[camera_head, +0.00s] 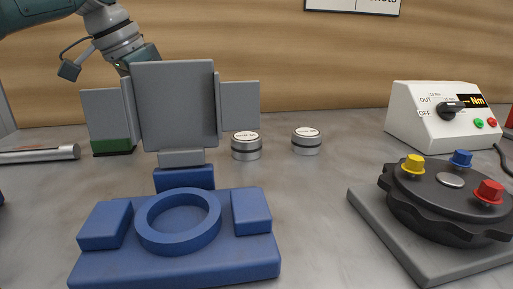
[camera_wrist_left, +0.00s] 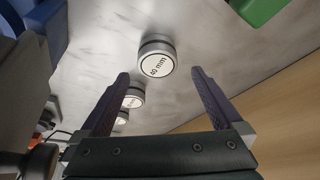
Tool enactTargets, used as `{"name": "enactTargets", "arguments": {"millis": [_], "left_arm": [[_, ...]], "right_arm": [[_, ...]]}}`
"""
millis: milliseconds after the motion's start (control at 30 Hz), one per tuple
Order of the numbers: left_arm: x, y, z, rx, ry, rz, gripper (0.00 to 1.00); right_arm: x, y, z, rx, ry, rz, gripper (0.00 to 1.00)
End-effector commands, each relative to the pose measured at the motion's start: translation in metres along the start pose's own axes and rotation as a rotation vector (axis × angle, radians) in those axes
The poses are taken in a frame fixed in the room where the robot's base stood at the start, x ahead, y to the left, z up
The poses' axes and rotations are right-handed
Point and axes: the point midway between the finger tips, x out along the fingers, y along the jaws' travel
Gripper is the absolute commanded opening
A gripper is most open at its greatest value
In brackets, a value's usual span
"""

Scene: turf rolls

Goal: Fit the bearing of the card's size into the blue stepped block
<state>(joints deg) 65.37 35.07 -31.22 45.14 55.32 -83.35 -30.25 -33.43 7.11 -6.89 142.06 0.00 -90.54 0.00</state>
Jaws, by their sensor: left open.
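The blue stepped block (camera_head: 180,245) lies at the front left of the head view, with a raised open ring (camera_head: 178,221) on top. The ring looks empty. Two silver bearings, a left one (camera_head: 246,146) and a right one (camera_head: 306,141), stand behind it. The left wrist view shows a nearer bearing (camera_wrist_left: 155,60), whose label seems to read 40 mm, and others beyond it. My left gripper (camera_wrist_left: 160,76) is open, its fingertips on either side of this bearing in the picture. In the head view its fingers are hidden behind a grey panel. My right gripper is out of view. No card face is readable.
The upright grey panel (camera_head: 176,106) stands behind the ring. A dark turntable with coloured knobs (camera_head: 450,205) and a white control box (camera_head: 435,115) are at right. The table between is clear.

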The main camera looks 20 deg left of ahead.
Motion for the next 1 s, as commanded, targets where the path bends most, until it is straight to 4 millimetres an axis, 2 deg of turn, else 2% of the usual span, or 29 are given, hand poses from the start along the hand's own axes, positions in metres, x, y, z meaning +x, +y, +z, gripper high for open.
{"name": "enactTargets", "arguments": {"millis": [100,233,567,1000], "left_arm": [[0.023,0.005,0.004,0.001,-0.005,0.002,1.0],[0.038,0.004,0.003,-0.001,-0.002,0.002,1.0],[0.043,0.004,0.003,0.0,-0.001,-0.001,1.0],[0.043,0.004,0.003,0.0,-0.001,-0.001,0.53]], "right_arm": [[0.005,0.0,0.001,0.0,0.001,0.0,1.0],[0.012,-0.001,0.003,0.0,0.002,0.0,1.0],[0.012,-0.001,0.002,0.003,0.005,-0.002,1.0],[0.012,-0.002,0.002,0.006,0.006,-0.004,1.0]]}}
